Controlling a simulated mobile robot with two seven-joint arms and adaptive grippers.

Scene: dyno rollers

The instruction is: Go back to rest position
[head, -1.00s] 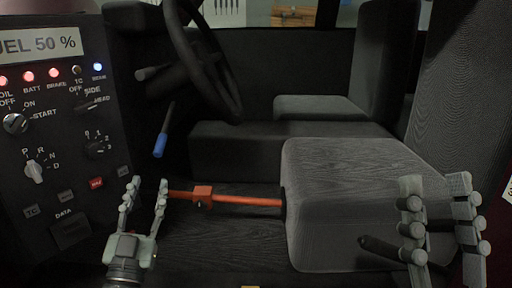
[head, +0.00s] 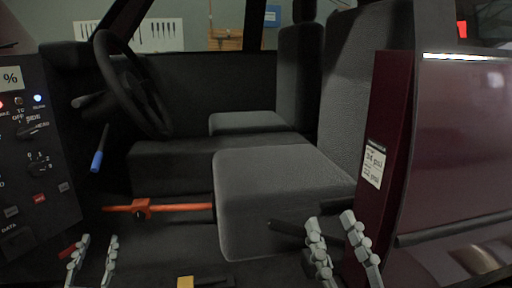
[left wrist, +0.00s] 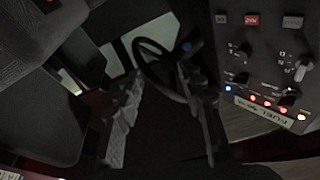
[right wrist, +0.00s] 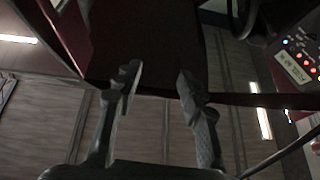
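My left gripper (head: 92,262) is at the lower left of the head view, in front of the dark cab floor and below the orange bar. Its fingers are apart with nothing between them; they also show apart in the left wrist view (left wrist: 160,115). My right gripper (head: 342,252) is at the lower right of the head view, in front of the seat and door edge. Its fingers are apart and empty, as the right wrist view (right wrist: 155,100) also shows.
The control panel (head: 30,160) stands at the left. An orange bar (head: 180,207) runs to the grey seat (head: 275,190). A steering wheel (head: 130,85) and blue-tipped lever (head: 97,160) are behind. The dark red vehicle body (head: 460,150) fills the right side.

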